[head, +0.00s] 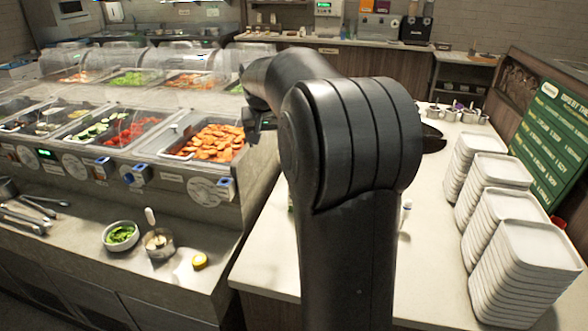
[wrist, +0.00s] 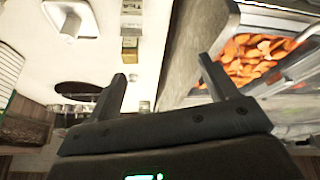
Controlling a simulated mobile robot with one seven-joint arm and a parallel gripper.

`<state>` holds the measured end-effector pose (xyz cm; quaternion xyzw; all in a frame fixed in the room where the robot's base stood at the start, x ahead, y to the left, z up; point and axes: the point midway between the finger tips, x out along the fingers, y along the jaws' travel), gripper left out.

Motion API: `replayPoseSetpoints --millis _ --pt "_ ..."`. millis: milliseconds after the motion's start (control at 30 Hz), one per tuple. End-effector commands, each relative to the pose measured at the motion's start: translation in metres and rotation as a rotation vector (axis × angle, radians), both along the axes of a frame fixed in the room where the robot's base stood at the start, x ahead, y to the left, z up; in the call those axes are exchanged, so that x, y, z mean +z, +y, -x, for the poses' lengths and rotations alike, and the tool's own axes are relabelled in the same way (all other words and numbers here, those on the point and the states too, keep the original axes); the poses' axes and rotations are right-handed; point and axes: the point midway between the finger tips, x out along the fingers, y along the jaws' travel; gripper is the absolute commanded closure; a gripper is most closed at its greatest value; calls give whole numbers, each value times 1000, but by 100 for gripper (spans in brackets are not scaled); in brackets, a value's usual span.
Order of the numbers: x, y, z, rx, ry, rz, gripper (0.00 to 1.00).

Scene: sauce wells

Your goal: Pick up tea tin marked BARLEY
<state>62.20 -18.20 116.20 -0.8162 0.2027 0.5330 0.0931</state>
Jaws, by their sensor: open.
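My gripper (wrist: 161,68) is open and empty in the wrist view, its two dark fingers spread above the counter's edge. Just beyond the left finger stand a small gold-brown box-like thing (wrist: 129,48) and a pale one with a label (wrist: 131,15). Either may be the tea tin, but I cannot read BARLEY on them, nor tell whether they are separate. Neither is between the fingers. In the head view my arm covers the middle of the counter and hides this spot.
The pale counter (head: 420,222) has stacks of white trays (head: 515,262) on its right, near a green menu board (head: 550,135). A food bar with a carrot-like orange well (head: 213,143) stands left. A dark oval thing (wrist: 80,88) and small metal cups (wrist: 70,110) lie nearby.

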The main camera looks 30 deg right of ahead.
Motion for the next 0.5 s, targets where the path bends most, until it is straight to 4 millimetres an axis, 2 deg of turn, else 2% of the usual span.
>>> replayPoseSetpoints --millis 33,200,400,500 --pt "-10 -16 -15 -24 5 -6 22" --pt "-39 -69 -55 -105 5 -22 22" --pt "-83 -137 -89 -207 2 -47 22" --pt "-105 -166 -99 -251 -1 -59 22"
